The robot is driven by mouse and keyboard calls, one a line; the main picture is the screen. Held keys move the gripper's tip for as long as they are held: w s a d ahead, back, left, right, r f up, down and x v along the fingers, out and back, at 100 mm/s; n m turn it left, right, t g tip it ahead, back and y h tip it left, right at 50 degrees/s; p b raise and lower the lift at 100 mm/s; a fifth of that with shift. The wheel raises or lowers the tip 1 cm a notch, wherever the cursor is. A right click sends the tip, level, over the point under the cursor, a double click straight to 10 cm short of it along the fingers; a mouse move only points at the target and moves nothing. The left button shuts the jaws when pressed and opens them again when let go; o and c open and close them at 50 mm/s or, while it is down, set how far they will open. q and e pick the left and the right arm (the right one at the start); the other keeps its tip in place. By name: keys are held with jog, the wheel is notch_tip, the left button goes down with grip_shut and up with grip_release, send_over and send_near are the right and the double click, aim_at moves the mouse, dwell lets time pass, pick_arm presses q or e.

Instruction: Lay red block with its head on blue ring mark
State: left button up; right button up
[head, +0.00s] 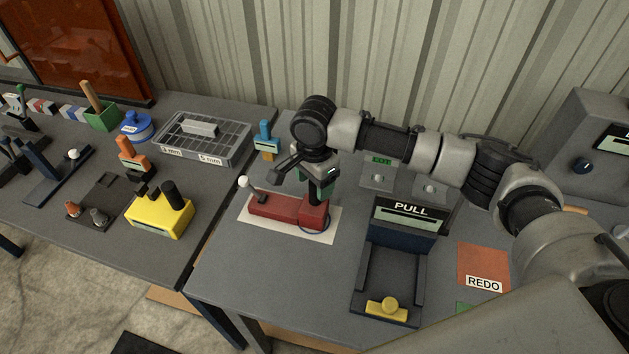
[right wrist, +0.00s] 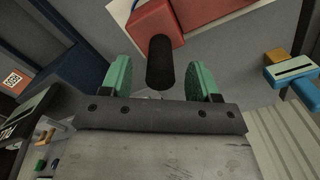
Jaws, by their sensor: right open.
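The red block (head: 275,207) lies flat on a white sheet (head: 290,233), with its taller head at the right end. The blue ring mark (head: 316,231) shows partly as an arc at the head's lower edge; the rest is hidden. A black post stands up from the head. My right gripper (head: 313,188) is over the head. In the right wrist view its green pads (right wrist: 161,84) are open, one on each side of the black post (right wrist: 160,62), with gaps visible. The red block (right wrist: 158,22) shows beyond the post. My left gripper is not in view.
A black-and-blue PULL fixture (head: 393,265) stands right of the sheet, beside an orange REDO card (head: 483,265). A blue-and-orange piece (head: 266,140) stands behind the block. The left table holds a yellow block (head: 160,218) and a grey compartment box (head: 203,140). The tabletop in front is clear.

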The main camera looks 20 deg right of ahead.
notch_tip(320, 180, up, 10)
jog(key=shift+r+b, duration=0.2)
jog(key=shift+b, duration=0.45)
jog(key=shift+f, duration=0.1)
